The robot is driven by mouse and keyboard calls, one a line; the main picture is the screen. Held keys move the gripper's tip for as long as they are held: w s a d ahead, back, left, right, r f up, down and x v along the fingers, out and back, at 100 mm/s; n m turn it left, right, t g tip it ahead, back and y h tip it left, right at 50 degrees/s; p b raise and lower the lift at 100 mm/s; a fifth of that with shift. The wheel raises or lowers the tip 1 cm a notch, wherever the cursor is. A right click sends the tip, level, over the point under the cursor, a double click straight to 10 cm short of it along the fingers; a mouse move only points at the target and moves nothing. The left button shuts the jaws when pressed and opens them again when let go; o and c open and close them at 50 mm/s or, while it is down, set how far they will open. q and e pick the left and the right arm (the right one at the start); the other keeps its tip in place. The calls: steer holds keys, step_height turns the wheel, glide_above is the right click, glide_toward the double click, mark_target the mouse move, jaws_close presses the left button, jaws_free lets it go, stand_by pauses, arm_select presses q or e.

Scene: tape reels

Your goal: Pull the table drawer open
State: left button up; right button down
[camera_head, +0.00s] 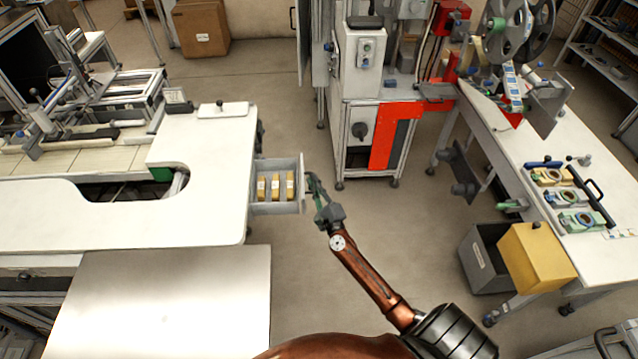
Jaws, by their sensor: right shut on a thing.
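The table drawer (277,208) is a grey box that sticks out from the right edge of the white table (205,215). Several tan boxes (275,186) lie inside it. My right gripper (312,182) is at the drawer's front panel and is shut on the drawer handle, which is mostly hidden by the fingers. My right arm reaches up to it from the lower right. My left gripper is not in view.
A red and grey machine cabinet (357,80) stands behind the drawer. The floor right of the drawer is clear.

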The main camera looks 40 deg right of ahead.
steer(key=shift+s+d+f, duration=0.15)
steer(key=shift+f, duration=0.05)
steer(key=c, duration=2.3)
jaws_free()
steer(key=shift+r, duration=0.1)
steer(key=shift+s+d, duration=0.1)
steer(key=shift+s, duration=0.05)
steer(key=v, duration=1.2)
